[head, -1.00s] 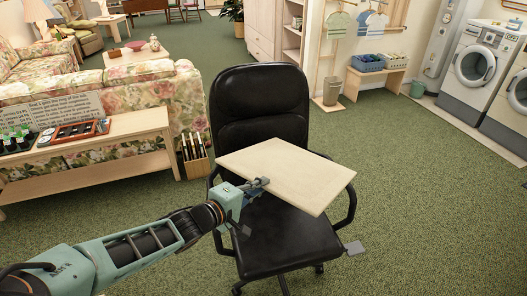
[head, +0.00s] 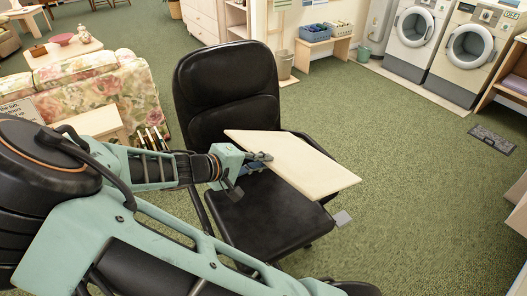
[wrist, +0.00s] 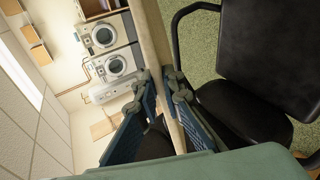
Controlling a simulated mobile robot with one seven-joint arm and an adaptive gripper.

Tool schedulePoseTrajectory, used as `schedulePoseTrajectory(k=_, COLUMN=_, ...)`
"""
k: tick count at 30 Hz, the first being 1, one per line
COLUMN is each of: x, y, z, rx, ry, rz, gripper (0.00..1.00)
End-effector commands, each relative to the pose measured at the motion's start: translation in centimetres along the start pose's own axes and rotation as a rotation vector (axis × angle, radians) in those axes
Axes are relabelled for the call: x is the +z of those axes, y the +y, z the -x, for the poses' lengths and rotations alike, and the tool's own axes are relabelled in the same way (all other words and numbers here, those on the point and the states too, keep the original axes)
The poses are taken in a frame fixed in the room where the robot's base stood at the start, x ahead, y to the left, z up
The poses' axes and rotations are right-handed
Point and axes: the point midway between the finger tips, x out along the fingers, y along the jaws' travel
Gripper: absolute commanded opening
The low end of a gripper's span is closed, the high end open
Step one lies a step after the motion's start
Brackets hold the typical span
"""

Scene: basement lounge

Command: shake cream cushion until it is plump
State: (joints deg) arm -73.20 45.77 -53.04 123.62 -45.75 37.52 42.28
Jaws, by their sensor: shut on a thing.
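The cream cushion (head: 302,162) is a thin, flat, square slab in the head view. It is held tilted above the seat of the black office chair (head: 262,212), in front of the backrest. My gripper (head: 262,157) is shut on its left edge. In the wrist view the cushion (wrist: 152,38) shows edge-on as a narrow tan strip, running down between the two blue-grey fingers of my gripper (wrist: 165,92). I cannot tell whether the cushion touches the chair's armrest.
The chair's armrests (head: 316,146) are close to the cushion. A floral sofa (head: 92,100) stands at left, with a box of bottles (head: 152,138) beside it. Washing machines (head: 408,38) stand at the back right.

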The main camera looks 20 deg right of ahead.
Motion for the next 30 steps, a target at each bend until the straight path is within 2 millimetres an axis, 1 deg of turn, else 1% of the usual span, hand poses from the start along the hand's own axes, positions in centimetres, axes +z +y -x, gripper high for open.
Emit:
schedulePoseTrajectory(k=5, x=1.6, y=0.5, z=-0.2, rx=-0.186, ry=-0.119, rz=-0.091, gripper=0.00)
schedulePoseTrajectory(k=11, x=3.6, y=1.0, z=0.8, rx=-0.431, ry=-0.218, rz=-0.197, gripper=0.00)
schedulePoseTrajectory(k=17, x=5.0, y=2.3, z=3.5, rx=-0.688, ry=-0.245, rz=-0.284, gripper=0.00)
schedulePoseTrajectory(k=21, x=5.6, y=4.0, z=6.1, rx=-0.843, ry=-0.227, rz=-0.309, gripper=0.00)
schedulePoseTrajectory(k=27, x=6.4, y=6.7, z=9.5, rx=-0.989, ry=-0.193, rz=-0.296, gripper=0.00)
schedulePoseTrajectory(k=30, x=6.7, y=7.5, z=10.5, rx=-1.022, ry=-0.182, rz=-0.285, gripper=0.00)
